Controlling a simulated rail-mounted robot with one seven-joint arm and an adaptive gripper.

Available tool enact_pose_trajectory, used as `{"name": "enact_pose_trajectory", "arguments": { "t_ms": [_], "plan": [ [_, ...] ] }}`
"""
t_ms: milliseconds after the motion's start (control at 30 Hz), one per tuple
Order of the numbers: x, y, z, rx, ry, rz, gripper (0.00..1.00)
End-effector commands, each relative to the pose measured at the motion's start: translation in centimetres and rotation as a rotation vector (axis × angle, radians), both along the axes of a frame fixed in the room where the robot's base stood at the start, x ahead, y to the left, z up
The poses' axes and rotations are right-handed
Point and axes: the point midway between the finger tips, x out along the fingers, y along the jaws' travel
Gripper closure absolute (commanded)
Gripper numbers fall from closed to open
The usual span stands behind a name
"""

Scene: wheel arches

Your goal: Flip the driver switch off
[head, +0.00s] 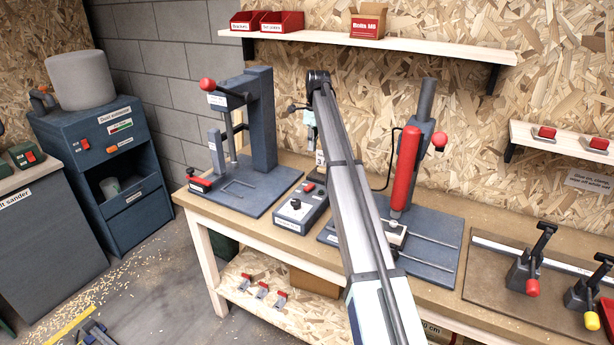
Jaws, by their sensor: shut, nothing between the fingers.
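A grey control box (300,207) with a dark knob, a red part near its back edge and a white front label sits on the workbench, left of my arm. The label is too small to read, and I cannot tell whether a switch on it is on or off. A red cylindrical tool (405,168) stands upright on a grey stand to the right; it may be the driver. My gripper (320,160) points down above the back of the box, partly hidden by my arm. It looks shut and empty; I cannot tell whether it touches the box.
A grey press (262,125) with a red-knobbed lever stands left of the box. Toggle clamps (525,270) sit on a board at the right. A shelf (400,43) with red bins and a carton hangs behind. A dust extractor (100,150) stands at the left.

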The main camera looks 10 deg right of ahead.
Motion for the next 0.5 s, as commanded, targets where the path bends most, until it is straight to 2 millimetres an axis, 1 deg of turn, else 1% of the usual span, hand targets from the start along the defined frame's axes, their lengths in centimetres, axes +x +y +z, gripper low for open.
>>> {"name": "enact_pose_trajectory", "arguments": {
  "t_ms": [133,233,367,500],
  "plan": [
    [-0.2,0.1,-0.8,0.000,0.001,0.000,1.00],
    [-0.4,0.2,-1.9,0.000,0.001,0.000,1.00],
    [-0.8,0.5,-4.0,0.000,0.001,0.000,1.00],
    [-1.1,0.7,-6.8,-0.001,0.002,0.000,1.00]
  ]
}}
